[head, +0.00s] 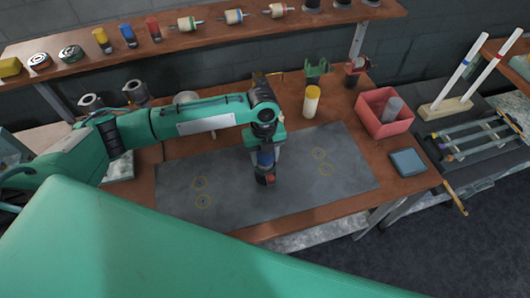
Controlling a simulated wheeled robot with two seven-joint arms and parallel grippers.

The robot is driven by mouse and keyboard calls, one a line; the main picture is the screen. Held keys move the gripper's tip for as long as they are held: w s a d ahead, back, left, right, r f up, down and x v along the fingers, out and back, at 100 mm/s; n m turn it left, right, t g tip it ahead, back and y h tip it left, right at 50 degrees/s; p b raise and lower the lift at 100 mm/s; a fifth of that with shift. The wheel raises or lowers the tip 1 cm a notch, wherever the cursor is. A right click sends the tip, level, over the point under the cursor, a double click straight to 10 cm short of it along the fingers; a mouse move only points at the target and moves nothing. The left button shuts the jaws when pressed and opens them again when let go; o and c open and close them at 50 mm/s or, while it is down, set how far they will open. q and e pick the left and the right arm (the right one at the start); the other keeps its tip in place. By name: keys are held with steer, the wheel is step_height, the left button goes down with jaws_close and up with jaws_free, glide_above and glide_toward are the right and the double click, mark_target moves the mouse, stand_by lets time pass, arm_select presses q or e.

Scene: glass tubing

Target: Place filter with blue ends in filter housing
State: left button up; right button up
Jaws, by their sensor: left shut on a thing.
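My left gripper (265,177) points down over the grey mat (340,185) near its middle. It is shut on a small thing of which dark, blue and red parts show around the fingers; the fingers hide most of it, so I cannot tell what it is. Three small filter-like cylinders with end stems lie on the back shelf: a greenish one (190,24), one with bluish ends (234,16) and a reddish one (277,10). I cannot single out the filter housing. My right gripper is not in view.
A blue-grey box (408,162) lies at right. A rack of tubes (480,142) is farther right. Both mat sides are clear.

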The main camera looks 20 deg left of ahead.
arm_select(q)
steer(key=shift+f, duration=0.1)
steer(key=o, duration=1.2)
steer(key=shift+o, duration=0.2)
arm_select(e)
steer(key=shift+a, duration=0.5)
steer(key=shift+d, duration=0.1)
arm_select(q)
steer(key=shift+r, duration=0.25)
steer(key=r+b, duration=0.1)
steer(key=r, duration=0.2)
steer(key=w+r+b, duration=0.1)
steer(key=r, duration=0.3)
steer(key=r+b, duration=0.2)
steer(key=r, duration=0.1)
steer(key=shift+w+a+r, duration=0.15)
steer(key=shift+a, duration=0.2)
steer(key=shift+r, duration=0.7)
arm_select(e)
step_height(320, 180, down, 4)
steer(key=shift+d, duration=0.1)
